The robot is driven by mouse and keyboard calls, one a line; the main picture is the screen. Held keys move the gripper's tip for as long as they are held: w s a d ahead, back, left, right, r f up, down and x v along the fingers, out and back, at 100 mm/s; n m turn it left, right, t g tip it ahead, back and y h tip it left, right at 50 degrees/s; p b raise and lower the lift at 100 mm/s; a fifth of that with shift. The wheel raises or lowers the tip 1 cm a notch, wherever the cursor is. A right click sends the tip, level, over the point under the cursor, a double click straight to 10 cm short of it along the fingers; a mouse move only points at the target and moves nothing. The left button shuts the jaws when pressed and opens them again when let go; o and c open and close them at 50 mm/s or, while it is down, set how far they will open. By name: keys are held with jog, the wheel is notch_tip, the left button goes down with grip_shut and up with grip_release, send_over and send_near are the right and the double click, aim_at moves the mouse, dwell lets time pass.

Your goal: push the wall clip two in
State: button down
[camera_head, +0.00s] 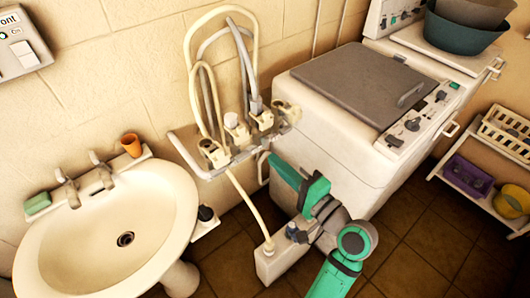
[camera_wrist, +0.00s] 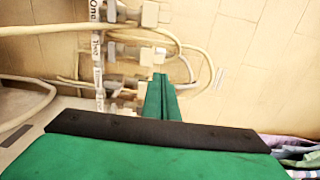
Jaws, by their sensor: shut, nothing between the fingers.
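A pale wall rail (camera_head: 205,168) carries several clips with hoses, left of the washing machine. In the wrist view the rail (camera_wrist: 99,65) has labels; the top one reads "One", and the one below seems to read "Two". The clip beside that label (camera_wrist: 150,54) is pale grey with a hose by it. I cannot tell which clip is two in the head view. My green gripper (camera_head: 272,157) is in front of the rail's right end, pointing toward the wall. In the wrist view its fingertips (camera_wrist: 160,76) are together and empty, appearing right of and below that clip; contact cannot be told.
A washbasin (camera_head: 180,205) with taps stands at left. The washing machine (camera_head: 325,125) is close on the right of the rail. Looped hoses (camera_head: 192,65) rise above the clips. A shelf (camera_head: 460,178) with baskets stands at far right.

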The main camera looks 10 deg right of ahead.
jog(key=shift+v, duration=0.8)
jog(key=s+a+f+h, duration=0.1)
jog(key=s+f+h, duration=0.2)
jog(key=f, duration=0.4)
jog(key=s+a+f+g+h, duration=0.1)
jog(key=s+f+h, duration=0.25)
jog(key=f, duration=0.35)
jog(key=s+a+f+h, duration=0.15)
jog(key=s+f, duration=0.25)
jog(key=f, duration=0.4)
jog(key=s+a+r+n, duration=0.1)
jog(key=s+a+n, duration=0.1)
jog(key=s+n, duration=0.2)
jog(key=s+a+r+n, duration=0.1)
jog(key=s+n, duration=0.3)
jog(key=s, duration=0.5)
jog(key=s+a+r+n+t+h, duration=0.1)
jog(key=s+a+n, duration=0.2)
jog(key=s, duration=0.3)
jog(key=shift+s+a+n, duration=0.2)
jog(key=shift+a+n, duration=0.15)
jog(key=shift+n, duration=0.05)
jog(key=shift+r, duration=0.1)
